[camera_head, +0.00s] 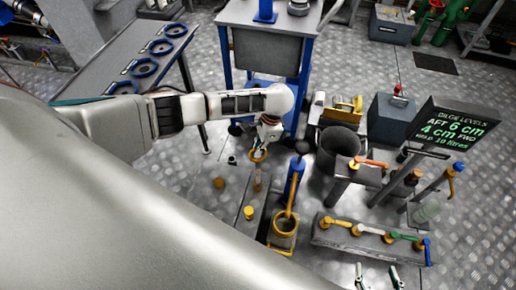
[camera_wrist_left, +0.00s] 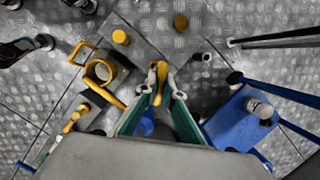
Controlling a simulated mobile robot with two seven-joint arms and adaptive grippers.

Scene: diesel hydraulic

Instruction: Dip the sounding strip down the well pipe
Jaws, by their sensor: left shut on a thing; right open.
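My left gripper (camera_head: 263,140) is shut on a yellow-orange ring-like piece (camera_head: 258,156), which may be the top of the sounding strip. In the left wrist view the fingers (camera_wrist_left: 160,76) close around this yellow piece (camera_wrist_left: 157,94). A short brownish part shows just below it in the head view; I cannot tell whether it belongs to the strip or to a pipe. Below lies a dark grey plate (camera_head: 262,208) with a yellow cap (camera_head: 249,213), also in the left wrist view (camera_wrist_left: 120,37). The well pipe's mouth is not clearly visible. My right gripper (camera_head: 378,279) is open and empty at the bottom edge.
A rack with coloured levers (camera_head: 372,240), a dark bin (camera_head: 338,150) and a bilge-levels sign (camera_head: 453,130) are farther right. A blue-legged table (camera_head: 268,50) stands behind. Floor left of the plate is mostly clear.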

